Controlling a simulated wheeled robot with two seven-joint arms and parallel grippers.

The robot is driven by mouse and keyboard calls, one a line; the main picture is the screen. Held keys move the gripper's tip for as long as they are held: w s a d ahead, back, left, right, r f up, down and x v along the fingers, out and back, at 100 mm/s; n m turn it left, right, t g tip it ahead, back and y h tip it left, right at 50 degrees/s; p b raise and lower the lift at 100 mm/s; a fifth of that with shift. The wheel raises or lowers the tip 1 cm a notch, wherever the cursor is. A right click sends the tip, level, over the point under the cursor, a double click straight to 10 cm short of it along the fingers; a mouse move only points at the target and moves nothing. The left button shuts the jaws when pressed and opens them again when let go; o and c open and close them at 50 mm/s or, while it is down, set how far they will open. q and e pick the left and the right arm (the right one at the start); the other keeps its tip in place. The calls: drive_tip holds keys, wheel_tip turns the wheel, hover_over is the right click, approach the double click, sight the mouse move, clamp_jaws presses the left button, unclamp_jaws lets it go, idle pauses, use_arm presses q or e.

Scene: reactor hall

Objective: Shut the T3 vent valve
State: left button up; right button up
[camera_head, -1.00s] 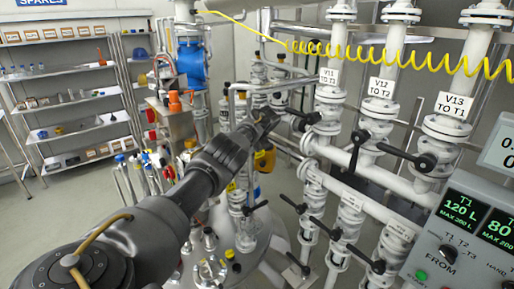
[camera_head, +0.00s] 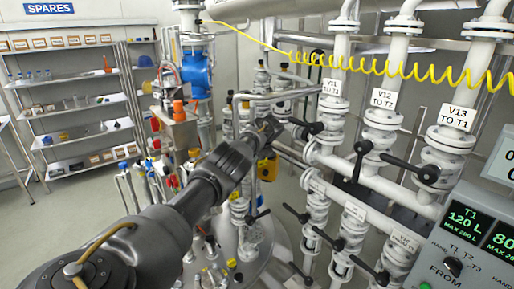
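My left arm (camera_head: 205,185) comes in from the lower left. Its gripper (camera_head: 270,128) is in front of the pipework, close to the black handle (camera_head: 305,125) on the valve under the left label (camera_head: 332,87), which reads V11. The fingers are small and dark, and I cannot tell whether they are open or touch anything. I cannot pick out which valve is the T3 vent valve; no vent label is legible. A vessel top (camera_head: 240,262) with several small fittings is partly hidden behind my arm. My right gripper is not in view.
Valves labelled V12 (camera_head: 383,98) and V13 (camera_head: 457,117) stand to the right with black lever handles. A yellow coiled hose (camera_head: 400,70) hangs across the pipes. A control panel (camera_head: 465,245) is at lower right. Shelves (camera_head: 75,105) stand at left, with open floor before them.

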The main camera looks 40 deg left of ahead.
use_arm(q)
drive_tip(key=w+p+v, duration=0.1)
drive_tip(key=p+v, duration=0.2)
drive_tip(key=v, duration=0.7)
drive_tip(key=shift+s+r, duration=0.2)
drive_tip(key=shift+s, duration=0.3)
